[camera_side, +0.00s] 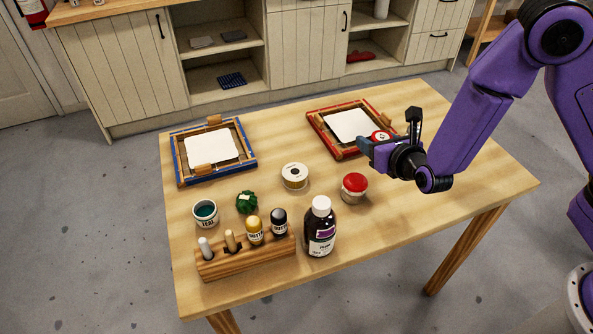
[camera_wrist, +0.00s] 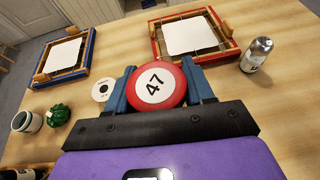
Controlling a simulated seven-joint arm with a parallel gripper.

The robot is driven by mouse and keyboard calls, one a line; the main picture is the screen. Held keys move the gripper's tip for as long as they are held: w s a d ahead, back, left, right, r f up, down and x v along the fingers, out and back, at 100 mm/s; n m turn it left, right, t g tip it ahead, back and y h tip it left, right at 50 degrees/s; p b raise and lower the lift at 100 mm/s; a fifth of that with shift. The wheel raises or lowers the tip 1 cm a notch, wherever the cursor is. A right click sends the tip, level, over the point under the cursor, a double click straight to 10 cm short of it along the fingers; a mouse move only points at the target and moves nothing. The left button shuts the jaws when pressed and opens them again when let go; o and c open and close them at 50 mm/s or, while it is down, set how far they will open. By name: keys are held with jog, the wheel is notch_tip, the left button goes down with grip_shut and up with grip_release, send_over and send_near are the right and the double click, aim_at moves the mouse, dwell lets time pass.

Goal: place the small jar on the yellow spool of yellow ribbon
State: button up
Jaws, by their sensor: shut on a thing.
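My gripper (camera_side: 374,143) is shut on the small jar (camera_side: 381,136), whose red lid has a white disc. The spool of yellow ribbon (camera_side: 295,177) stands upright on the table, to the left of and apart from the gripper. Its pale round top also shows in the wrist view (camera_wrist: 104,88), just left of the left finger. Nothing rests on it.
Another red-lidded jar (camera_side: 354,187) stands right of the spool. A brown bottle (camera_side: 320,232), green cactus-like object (camera_side: 247,202), teal pot (camera_side: 205,214) and wooden rack (camera_side: 246,257) are nearer. Blue (camera_side: 180,177) and red (camera_side: 345,154) frames lie behind. A silver-capped bottle (camera_wrist: 257,54) stands right.

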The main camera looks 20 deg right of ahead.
jog(key=a+r+n+y, duration=0.2)
jog(key=a+n+y, duration=0.15)
jog(key=a, duration=0.45)
send_over(291, 167)
jog(key=shift+m, duration=0.25)
jog(key=f, duration=0.9)
jog(key=shift+s+d+f, duration=0.15)
jog(key=shift+s+d, duration=0.05)
jog(key=shift+s, duration=0.05)
jog(key=shift+w+a+f, duration=0.1)
jog(key=shift+w+f, duration=0.1)
jog(key=shift+f, duration=1.6)
jog(key=shift+f, duration=0.1)
jog(key=o, duration=1.1)
